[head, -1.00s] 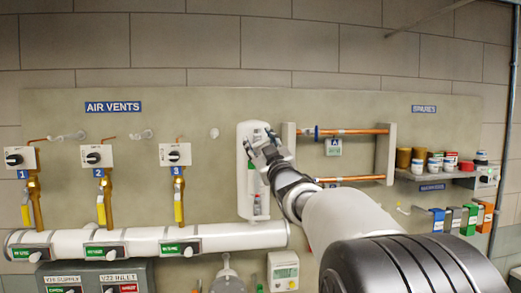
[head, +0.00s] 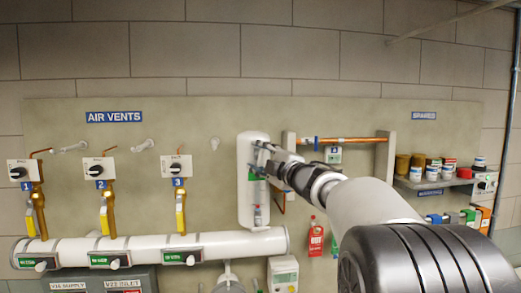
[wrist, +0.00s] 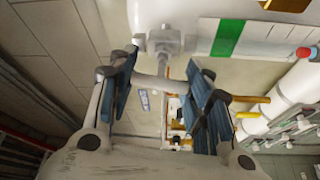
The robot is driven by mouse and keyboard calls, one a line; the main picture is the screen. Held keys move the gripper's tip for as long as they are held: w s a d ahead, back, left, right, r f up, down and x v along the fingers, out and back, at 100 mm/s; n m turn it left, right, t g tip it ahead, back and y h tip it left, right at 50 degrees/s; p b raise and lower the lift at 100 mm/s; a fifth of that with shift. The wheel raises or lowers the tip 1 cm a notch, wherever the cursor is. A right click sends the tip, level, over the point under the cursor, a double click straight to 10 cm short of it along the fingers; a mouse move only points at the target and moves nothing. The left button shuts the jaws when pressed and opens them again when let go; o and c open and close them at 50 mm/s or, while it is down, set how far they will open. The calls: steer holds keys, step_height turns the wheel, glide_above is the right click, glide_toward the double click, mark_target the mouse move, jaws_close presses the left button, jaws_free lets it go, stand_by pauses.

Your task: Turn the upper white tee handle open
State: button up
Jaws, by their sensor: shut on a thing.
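The upper white tee handle (wrist: 165,42) shows in the wrist view, with a rounded hub at the top and a pale bar between my finger pads. My gripper (wrist: 163,90) has its two blue-padded fingers on either side of that bar, shut on it. In the head view my gripper (head: 262,160) is at the upper right side of an upright white cylinder (head: 253,205). It hides the handle there, so I cannot read the handle's angle from that view.
A white horizontal pipe (head: 215,244) runs low at the left, below several yellow-handled vents. Copper pipes (head: 355,140) lie behind my arm, with a red tag (head: 315,237) below. A shelf of jars (head: 430,183) is at the right.

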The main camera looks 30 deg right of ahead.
steer(key=shift+r+n+g+p, duration=0.1)
steer(key=shift+n+g+p, duration=0.3)
steer(key=shift+n+p, duration=0.7)
steer(key=shift+n, duration=0.3)
steer(key=o, duration=1.1)
steer(key=s+d, duration=0.1)
steer(key=s, duration=1.1)
steer(key=shift+d, duration=0.15)
